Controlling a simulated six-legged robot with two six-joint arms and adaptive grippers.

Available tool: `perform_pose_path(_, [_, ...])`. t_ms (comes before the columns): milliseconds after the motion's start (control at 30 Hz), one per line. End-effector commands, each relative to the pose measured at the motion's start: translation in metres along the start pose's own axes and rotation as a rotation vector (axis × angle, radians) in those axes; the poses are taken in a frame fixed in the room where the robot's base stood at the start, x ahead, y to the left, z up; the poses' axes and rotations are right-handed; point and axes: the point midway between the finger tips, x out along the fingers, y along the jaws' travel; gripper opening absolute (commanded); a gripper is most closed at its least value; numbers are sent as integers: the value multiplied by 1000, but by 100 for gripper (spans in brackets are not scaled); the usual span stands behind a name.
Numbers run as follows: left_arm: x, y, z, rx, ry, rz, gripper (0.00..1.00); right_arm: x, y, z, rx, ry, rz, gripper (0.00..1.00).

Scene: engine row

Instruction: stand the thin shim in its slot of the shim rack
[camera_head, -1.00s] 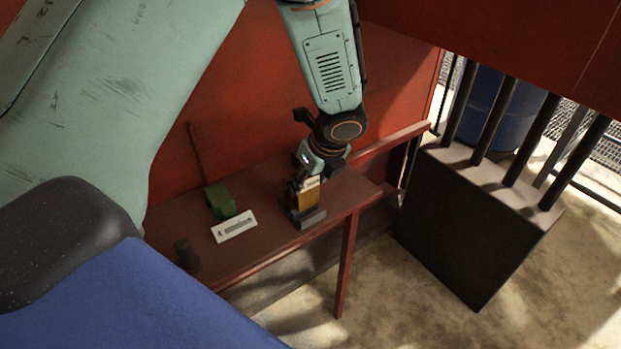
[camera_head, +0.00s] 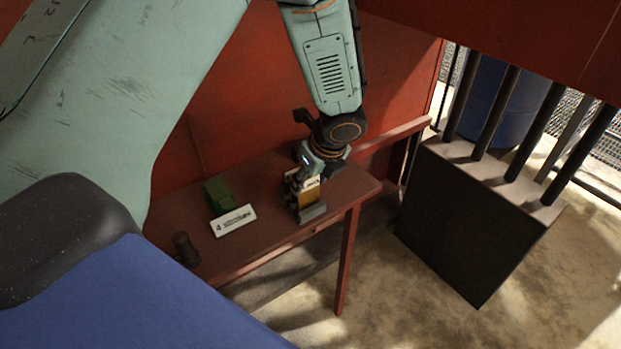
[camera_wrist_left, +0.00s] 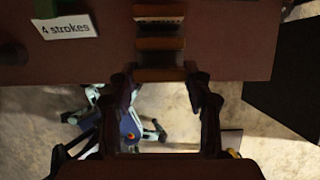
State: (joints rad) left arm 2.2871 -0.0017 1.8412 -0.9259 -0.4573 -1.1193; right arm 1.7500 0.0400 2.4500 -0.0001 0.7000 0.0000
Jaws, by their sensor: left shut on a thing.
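My left gripper (camera_head: 306,185) points down over the right end of the red-brown shelf, at the shim rack. It is shut on the thin shim (camera_head: 309,200), a brass-coloured plate that stands upright at the rack. The shim rack (camera_head: 312,214) is a small dark grey block, partly hidden by the gripper and shim. In the left wrist view its bars (camera_wrist_left: 160,43) lie across the top middle, above and between my two fingers (camera_wrist_left: 160,85). I cannot tell whether the shim's lower edge is inside a slot. My right gripper is not in view.
A green block (camera_head: 219,194) and a white card (camera_head: 234,220) reading "4 strokes" are left of the rack. A dark cylinder (camera_head: 186,249) stands at the shelf's near left. A red wall rises behind. A black box with rods (camera_head: 470,220) is on the floor at right.

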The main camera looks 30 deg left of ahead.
Motion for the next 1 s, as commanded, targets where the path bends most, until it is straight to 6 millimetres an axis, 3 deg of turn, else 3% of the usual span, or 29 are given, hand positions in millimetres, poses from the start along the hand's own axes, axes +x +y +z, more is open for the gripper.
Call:
perform_pose_path(767, [16, 0, -6, 1, -1, -1, 16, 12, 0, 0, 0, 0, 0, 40])
perform_pose_path(800, [15, 0, -6, 0, -1, -1, 53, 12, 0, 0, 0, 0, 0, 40])
perform_pose_path(1000, [15, 0, -6, 0, -1, -1, 70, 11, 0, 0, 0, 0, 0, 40])
